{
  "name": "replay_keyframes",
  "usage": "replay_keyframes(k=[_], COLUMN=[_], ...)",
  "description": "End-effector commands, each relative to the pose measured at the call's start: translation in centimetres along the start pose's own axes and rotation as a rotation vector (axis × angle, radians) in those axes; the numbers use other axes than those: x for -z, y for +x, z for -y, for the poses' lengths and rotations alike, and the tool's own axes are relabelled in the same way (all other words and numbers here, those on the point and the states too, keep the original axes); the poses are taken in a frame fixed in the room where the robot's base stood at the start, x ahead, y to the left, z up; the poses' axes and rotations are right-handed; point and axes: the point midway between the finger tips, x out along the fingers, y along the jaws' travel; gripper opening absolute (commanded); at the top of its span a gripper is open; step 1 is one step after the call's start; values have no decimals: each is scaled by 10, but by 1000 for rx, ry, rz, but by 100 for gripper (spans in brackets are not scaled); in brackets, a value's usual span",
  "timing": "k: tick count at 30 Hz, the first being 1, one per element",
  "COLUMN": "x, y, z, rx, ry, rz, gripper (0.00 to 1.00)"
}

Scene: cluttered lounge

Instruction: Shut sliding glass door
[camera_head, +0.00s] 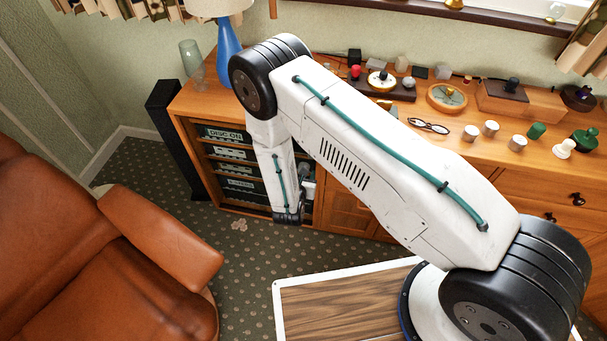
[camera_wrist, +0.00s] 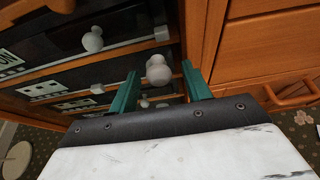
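The wooden cabinet's glass-fronted section (camera_head: 228,155) holds audio units behind it, at the left end of the sideboard. In the wrist view, a pale round knob (camera_wrist: 158,69) stands between the tips of my gripper (camera_wrist: 161,82). Its two green fingers are apart, with a gap visible on each side of the knob. A second pale knob (camera_wrist: 92,40) is farther left. The glass is clear and dark, so I cannot tell exactly where the door's edges lie. In the head view, my arm hides most of the gripper and part of the cabinet front.
Wooden drawers (camera_wrist: 265,50) with a handle are right of the glass section. The sideboard top (camera_head: 330,85) carries many small objects and a blue lamp (camera_head: 228,48). Patterned carpet lies between.

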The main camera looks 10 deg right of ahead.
Motion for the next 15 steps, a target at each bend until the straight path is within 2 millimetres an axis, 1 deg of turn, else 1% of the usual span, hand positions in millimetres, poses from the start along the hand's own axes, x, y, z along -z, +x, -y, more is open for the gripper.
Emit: replay_keyframes(k=[2,5,15], x=[0,0,1], y=[-1,-10,-65], z=[0,-2,-2], rx=[0,-3,-4], ry=[0,-2,-3], rz=[0,0,0], gripper=[48,48,48])
